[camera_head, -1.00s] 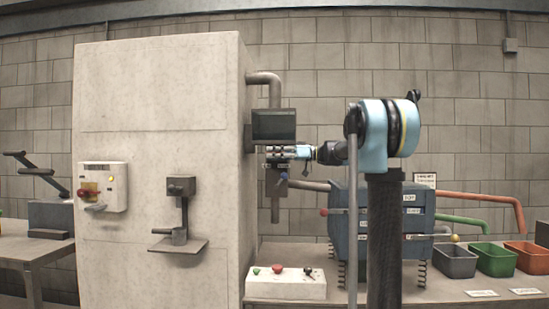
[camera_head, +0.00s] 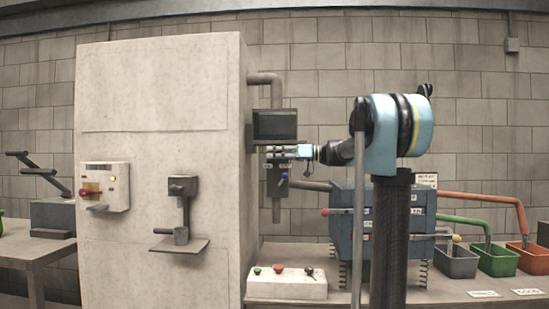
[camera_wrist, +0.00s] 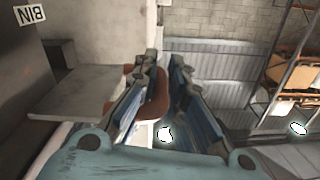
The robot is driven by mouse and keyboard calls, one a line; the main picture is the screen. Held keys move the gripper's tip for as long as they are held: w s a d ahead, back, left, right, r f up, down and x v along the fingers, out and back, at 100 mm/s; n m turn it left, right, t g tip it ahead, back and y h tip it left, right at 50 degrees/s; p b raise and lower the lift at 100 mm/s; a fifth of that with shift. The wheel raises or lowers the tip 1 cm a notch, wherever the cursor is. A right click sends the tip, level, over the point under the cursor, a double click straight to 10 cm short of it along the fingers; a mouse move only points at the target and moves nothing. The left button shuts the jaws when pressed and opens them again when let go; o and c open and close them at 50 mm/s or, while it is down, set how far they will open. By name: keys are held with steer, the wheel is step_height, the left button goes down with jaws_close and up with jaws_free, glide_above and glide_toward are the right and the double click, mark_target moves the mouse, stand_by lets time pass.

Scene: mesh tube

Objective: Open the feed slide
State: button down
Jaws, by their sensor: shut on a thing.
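My gripper (camera_head: 270,153) reaches in from the right, just below a dark hopper box (camera_head: 274,125) on the side of the pale cabinet. In the wrist view, its two dark-blue fingers (camera_wrist: 158,85) have a brown-red piece (camera_wrist: 155,98) between and behind them. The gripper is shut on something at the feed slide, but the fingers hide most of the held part. How far the slide is out cannot be seen.
A control box (camera_head: 286,283) with coloured buttons stands below on the bench. A blue-grey unit on springs (camera_head: 344,230) is behind my arm. Green (camera_head: 497,260) and orange (camera_head: 527,256) bins stand at the right. The pale cabinet (camera_head: 150,140) blocks the left.

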steer(key=shift+f, duration=0.1)
steer(key=c, duration=1.9)
jaws_free()
steer(key=shift+d, duration=0.1)
steer(key=d, duration=1.2)
steer(key=shift+s, duration=0.15)
